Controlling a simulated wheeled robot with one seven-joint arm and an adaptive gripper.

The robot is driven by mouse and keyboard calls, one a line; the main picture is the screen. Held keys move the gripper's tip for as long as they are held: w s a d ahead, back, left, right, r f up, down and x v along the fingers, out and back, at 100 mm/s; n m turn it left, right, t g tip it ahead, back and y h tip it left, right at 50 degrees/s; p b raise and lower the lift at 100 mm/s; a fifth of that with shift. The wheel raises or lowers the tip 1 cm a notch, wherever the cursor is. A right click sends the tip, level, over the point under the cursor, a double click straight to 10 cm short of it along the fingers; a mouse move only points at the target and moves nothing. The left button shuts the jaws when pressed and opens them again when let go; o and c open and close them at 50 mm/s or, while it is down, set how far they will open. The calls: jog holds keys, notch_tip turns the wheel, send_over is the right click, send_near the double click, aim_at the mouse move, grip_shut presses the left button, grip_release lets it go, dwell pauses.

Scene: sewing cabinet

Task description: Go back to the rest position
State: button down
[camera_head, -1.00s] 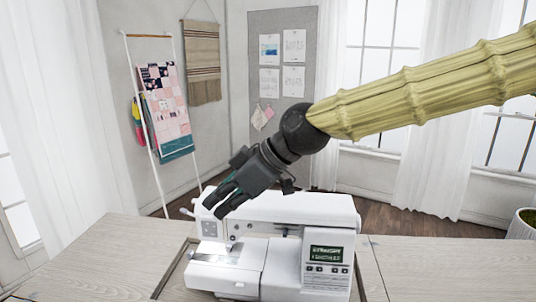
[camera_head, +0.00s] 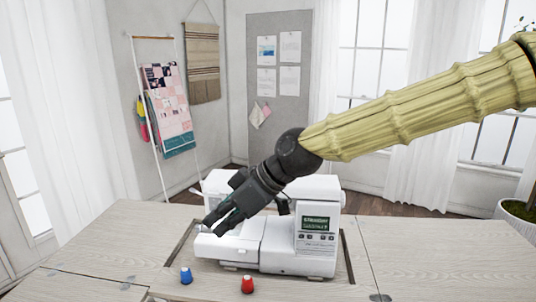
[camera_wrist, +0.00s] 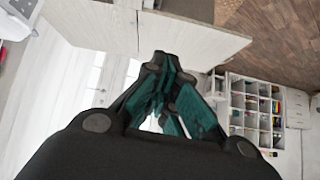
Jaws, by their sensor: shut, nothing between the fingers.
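My gripper (camera_head: 220,219) is shut and empty in the head view. It is in front of the left part of the white sewing machine (camera_head: 318,240) and hides part of it. I cannot tell whether it touches the machine. My yellow-sleeved arm reaches in from the right. In the wrist view my gripper (camera_wrist: 168,95) points past the table edge, with its teal-lined fingers together.
The sewing machine sits in a recess in the light wooden table (camera_head: 90,262). A blue spool (camera_head: 186,275) and a red spool (camera_head: 247,284) stand near the front. A shelf with several compartments (camera_wrist: 250,110) shows in the wrist view. A potted plant (camera_head: 517,222) is at right.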

jog(key=s+d+f+m+h, duration=0.1)
jog(key=s+d+f+m, duration=0.2)
jog(key=f, duration=1)
jog(key=s+d+f+m+h+p, duration=0.15)
jog(key=d+f+m, duration=0.25)
jog(key=f, duration=0.8)
jog(key=s+d+f+m+h, duration=0.1)
jog(key=s+d+f+m, duration=0.25)
jog(key=f, duration=0.95)
jog(key=s+d+f+m+h, duration=0.2)
jog(key=s+d+f, duration=0.6)
jog(key=s+d, duration=0.2)
jog(key=s+d+f+m+g+h+p, duration=0.1)
jog(key=s+d+f+m+h, duration=0.2)
jog(key=s+d+f, duration=0.6)
jog(key=s+d, duration=0.2)
jog(key=d, duration=0.1)
jog(key=shift+m, duration=0.25)
